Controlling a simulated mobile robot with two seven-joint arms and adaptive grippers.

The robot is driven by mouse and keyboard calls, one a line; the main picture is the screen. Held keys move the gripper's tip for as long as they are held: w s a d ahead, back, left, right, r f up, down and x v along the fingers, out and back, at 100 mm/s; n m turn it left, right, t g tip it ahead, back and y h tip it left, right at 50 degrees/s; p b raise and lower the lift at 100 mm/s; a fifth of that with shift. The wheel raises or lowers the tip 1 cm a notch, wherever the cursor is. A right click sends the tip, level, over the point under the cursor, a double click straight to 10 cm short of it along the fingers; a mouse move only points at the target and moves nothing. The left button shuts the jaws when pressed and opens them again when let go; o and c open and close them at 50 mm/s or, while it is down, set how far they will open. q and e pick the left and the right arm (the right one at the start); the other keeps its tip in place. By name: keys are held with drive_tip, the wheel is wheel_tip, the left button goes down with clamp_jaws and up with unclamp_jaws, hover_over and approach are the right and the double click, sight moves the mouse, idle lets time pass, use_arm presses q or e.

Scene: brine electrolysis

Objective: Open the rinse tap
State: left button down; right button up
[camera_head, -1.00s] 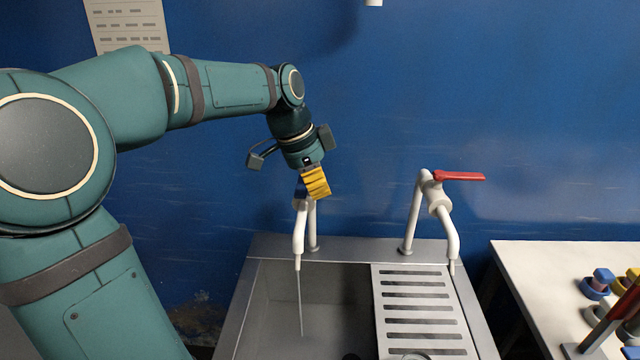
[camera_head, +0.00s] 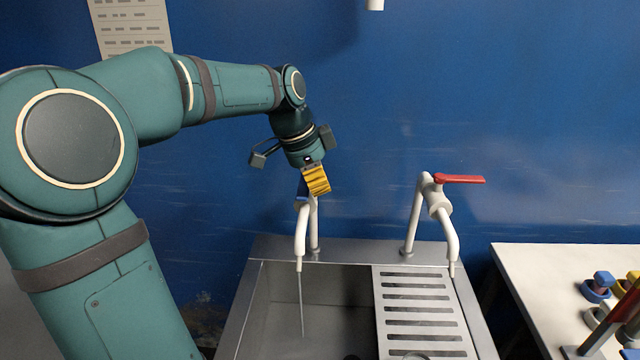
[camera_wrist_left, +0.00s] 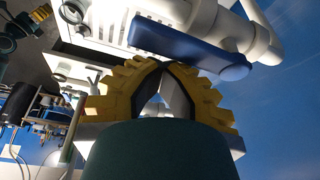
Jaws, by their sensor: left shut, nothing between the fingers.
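The left tap (camera_head: 301,235) is white and stands at the back of the sink, its spout over the basin. A thin stream (camera_head: 301,305) runs down from its spout. Its blue lever (camera_wrist_left: 190,45) shows clearly in the wrist view, and only a small blue part shows behind my fingers in the head view. My left gripper (camera_head: 319,189) is shut and empty, its yellow fingers just above the tap. In the wrist view the closed fingertips (camera_wrist_left: 165,64) are close beside the lever; I cannot tell if they touch it. My right gripper is out of view.
A second white tap (camera_head: 439,205) with a red lever (camera_head: 459,179) stands to the right, over a slotted drainboard (camera_head: 423,310). A white table (camera_head: 535,275) with small coloured parts is at the far right. The blue wall (camera_head: 540,110) is close behind the taps.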

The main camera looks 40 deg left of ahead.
use_arm(q)
wheel_tip(320, 180, up, 9)
drive_tip(key=p, duration=0.2)
drive_tip(key=shift+d+r, duration=0.2)
drive_tip(key=shift+d, duration=0.1)
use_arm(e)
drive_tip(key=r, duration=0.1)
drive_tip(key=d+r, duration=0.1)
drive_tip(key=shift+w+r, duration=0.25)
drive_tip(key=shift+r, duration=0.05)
